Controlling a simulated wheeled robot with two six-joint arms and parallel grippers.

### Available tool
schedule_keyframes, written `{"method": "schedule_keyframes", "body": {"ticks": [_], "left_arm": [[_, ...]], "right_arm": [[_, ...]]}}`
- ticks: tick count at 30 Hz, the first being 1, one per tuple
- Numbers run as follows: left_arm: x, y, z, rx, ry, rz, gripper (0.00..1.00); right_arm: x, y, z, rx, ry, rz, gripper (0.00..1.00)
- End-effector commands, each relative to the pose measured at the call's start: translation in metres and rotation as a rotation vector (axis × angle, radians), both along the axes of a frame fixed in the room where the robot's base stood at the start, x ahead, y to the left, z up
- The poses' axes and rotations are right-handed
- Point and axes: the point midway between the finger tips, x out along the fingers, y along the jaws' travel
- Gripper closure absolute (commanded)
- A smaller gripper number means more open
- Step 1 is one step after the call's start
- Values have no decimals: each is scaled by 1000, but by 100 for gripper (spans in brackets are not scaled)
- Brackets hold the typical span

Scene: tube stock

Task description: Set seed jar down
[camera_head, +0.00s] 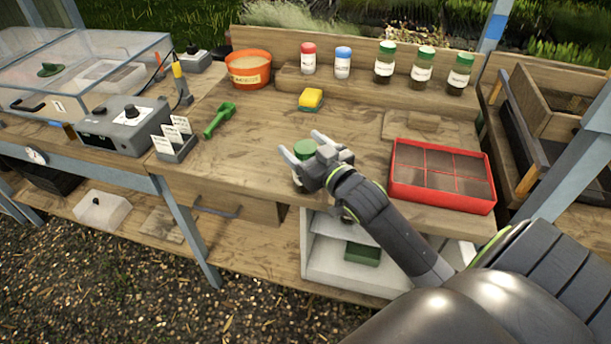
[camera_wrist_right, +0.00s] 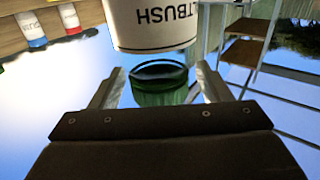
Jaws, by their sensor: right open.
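The seed jar (camera_head: 305,147) has a green lid and is near the front edge of the wooden bench, partly hidden by my right gripper. My right gripper (camera_head: 299,144) is open, with one finger on each side of the jar's lid. In the right wrist view the jar (camera_wrist_right: 155,28) appears upside down, with a white label whose visible letters read "LTBUSH". Its green lid lies between the two fingers (camera_wrist_right: 158,82), with visible gaps beside it. The jar looks upright; its base is hidden, so I cannot tell its contact with the bench. My left gripper is not in view.
A red divided tray (camera_head: 398,196) lies to the right. Several jars with green lids (camera_head: 421,68), a red-lidded jar (camera_head: 308,59) and a blue-lidded jar (camera_head: 342,63) stand on the back shelf. A yellow sponge (camera_head: 311,99) and green scoop (camera_head: 219,119) lie behind. Bench between is clear.

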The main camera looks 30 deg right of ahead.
Motion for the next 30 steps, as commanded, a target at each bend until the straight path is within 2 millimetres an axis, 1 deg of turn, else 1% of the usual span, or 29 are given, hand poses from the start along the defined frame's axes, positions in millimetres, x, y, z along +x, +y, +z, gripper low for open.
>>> {"method": "schedule_keyframes", "body": {"ticks": [1, 4, 11, 12, 28, 30], "left_arm": [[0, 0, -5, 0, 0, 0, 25], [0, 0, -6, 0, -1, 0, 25], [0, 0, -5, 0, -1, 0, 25], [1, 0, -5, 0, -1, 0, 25], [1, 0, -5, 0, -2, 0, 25], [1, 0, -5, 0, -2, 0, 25]], "right_arm": [[5, 0, -1, 0, -2, 1, 29], [10, 0, -1, 1, -1, 0, 29], [11, 0, 1, 1, 1, 0, 29], [11, 0, 1, 1, 1, 0, 30], [11, 0, 1, 1, 0, 0, 100], [11, 1, 1, 0, -2, 1, 100]]}}
